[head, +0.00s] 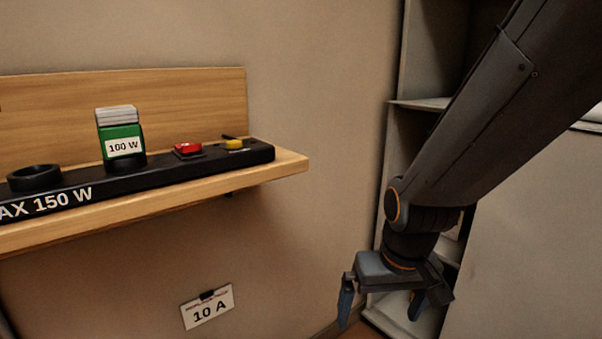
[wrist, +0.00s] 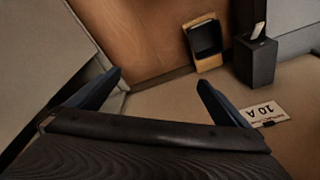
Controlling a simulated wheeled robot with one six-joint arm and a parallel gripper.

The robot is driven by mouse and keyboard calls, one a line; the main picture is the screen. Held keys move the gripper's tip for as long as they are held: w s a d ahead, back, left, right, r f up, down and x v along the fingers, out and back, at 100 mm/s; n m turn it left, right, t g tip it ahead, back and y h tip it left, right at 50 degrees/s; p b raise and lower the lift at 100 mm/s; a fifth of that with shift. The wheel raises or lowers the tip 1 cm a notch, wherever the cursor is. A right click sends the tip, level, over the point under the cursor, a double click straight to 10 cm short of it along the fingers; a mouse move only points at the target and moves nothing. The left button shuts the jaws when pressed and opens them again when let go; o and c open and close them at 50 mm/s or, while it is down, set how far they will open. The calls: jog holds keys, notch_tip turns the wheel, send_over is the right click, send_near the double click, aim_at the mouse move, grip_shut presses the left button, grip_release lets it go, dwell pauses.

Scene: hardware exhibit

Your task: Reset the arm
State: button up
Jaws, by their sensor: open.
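My arm comes down from the upper right in the head view. My gripper (head: 382,305) hangs at its end, to the right of the wooden shelf and below it. Its two blue fingers are apart with nothing between them. In the wrist view my gripper (wrist: 160,92) also shows its fingers spread wide and empty, with floor and wall beyond.
A wooden shelf (head: 290,165) holds a black strip (head: 70,190) with a green "100 W" block (head: 122,135), an empty round socket (head: 35,178), a red button (head: 187,149) and a yellow one (head: 234,145). A "10 A" card (head: 207,306) is below. Shelving (head: 420,104) stands behind my arm.

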jog(key=s+a+r+n+g+y, duration=0.1)
jog(key=s+a+r+n, duration=0.1)
jog(key=s+a+r, duration=0.4)
jog(key=s+a+r+n+g+y, duration=0.1)
jog(key=s+a+n, duration=0.2)
jog(key=s+a, duration=0.6)
jog(key=d+r+m+h+p, duration=0.1)
jog(key=d+r+m+p, duration=0.2)
jog(key=d+r+p, duration=0.7)
jog(key=w+d+r+m+h+p, duration=0.1)
jog(key=d+r+m+p, duration=0.2)
jog(key=d+r+p, duration=0.6)
notch_tip(320, 180, up, 7)
jog(key=p, duration=1.6)
jog(key=shift+d+f+h, duration=0.15)
jog(key=shift+d+h, duration=0.15)
jog(key=shift+d, duration=0.1)
